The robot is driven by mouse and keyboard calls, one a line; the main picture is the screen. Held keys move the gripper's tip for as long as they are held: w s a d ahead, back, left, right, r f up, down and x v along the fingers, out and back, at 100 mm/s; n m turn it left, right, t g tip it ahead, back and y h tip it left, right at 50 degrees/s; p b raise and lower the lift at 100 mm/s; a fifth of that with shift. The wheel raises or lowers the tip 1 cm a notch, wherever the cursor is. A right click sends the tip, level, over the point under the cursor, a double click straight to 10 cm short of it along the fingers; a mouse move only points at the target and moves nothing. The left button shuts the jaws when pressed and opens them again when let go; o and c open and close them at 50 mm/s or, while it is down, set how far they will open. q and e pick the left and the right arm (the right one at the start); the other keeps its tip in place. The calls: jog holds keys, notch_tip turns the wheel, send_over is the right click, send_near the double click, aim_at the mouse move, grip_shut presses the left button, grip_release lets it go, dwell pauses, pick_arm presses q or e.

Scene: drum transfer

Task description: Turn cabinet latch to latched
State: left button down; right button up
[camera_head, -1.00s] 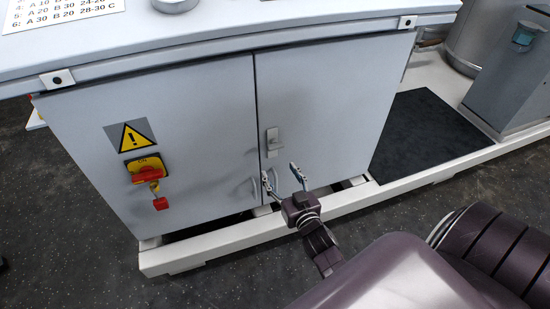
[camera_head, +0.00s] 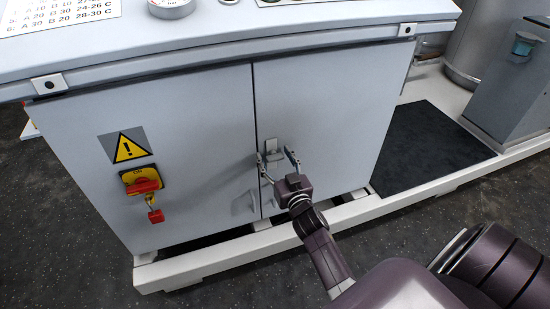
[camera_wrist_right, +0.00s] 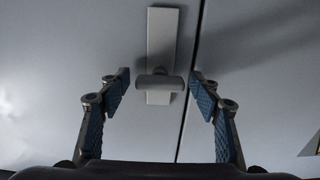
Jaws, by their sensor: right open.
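The cabinet (camera_head: 330,110) has two grey doors, both closed, with a seam between them. The cabinet latch (camera_head: 272,147) is a small grey handle on a plate on the right door, beside the seam. In the right wrist view the latch (camera_wrist_right: 158,84) shows a crosswise handle over an upright plate. My right gripper (camera_head: 278,166) is open in front of the latch. In the wrist view its two blue-padded fingers (camera_wrist_right: 158,88) stand on either side of the handle, with a visible gap on each side. My left gripper is not in view.
A red and yellow rotary switch (camera_head: 142,182) with a red tag hangs on the left door below a warning sign (camera_head: 128,147). A white base rail (camera_head: 220,262) runs along the floor. A black mat (camera_head: 428,148) lies to the right.

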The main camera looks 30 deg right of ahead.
jog(key=c, duration=1.2)
